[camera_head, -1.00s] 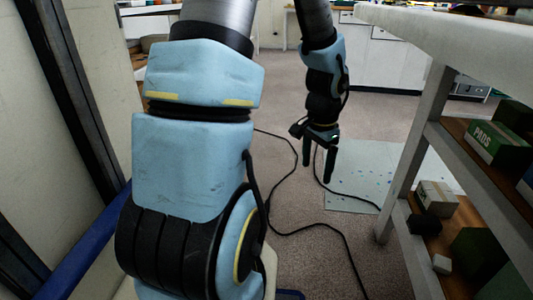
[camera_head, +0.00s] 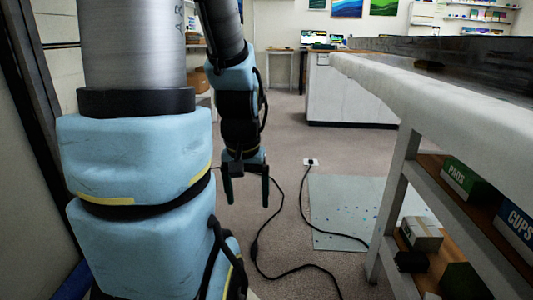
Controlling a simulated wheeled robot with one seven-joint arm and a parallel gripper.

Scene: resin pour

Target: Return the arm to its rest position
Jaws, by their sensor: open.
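My gripper (camera_head: 247,190) hangs at the end of my blue-padded arm, left of the picture's middle, with its fingers pointing down. Its two dark fingers are apart and nothing shows between them. It is over the carpeted floor, left of the workbench (camera_head: 438,95) and apart from it. The upper part of my arm runs out of the picture at the top.
A black cable (camera_head: 257,248) winds across the floor beside a pale speckled mat (camera_head: 345,212). A white cabinet (camera_head: 350,95) stands behind.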

